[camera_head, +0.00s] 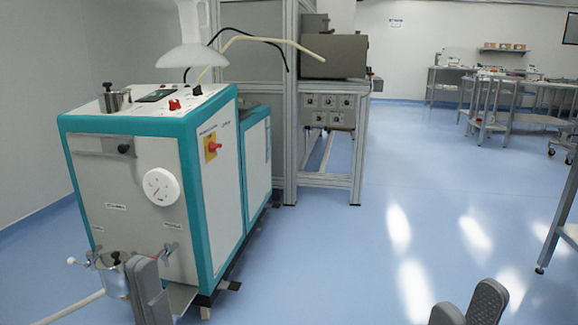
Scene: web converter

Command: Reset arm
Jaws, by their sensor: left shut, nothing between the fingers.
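My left gripper (147,290) is at the lower left of the head view, its dark grey fingers together with nothing seen between them. It is in front of the lower part of the teal-and-white machine, just right of a small metal cup-like fitting (113,275) in the picture. I cannot tell whether it touches the machine. My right gripper (468,303) is at the bottom edge, right of centre. Its two grey fingertips are apart with nothing seen between them, over the blue floor. The rest of both arms is mostly out of view.
The teal-and-white machine (222,189) with a white dial and red switch fills the left. A metal frame cabinet (357,140) stands behind it. Blue floor (380,235) is clear in the middle. Tables (540,120) stand far right; a metal leg (556,225) is at the right edge.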

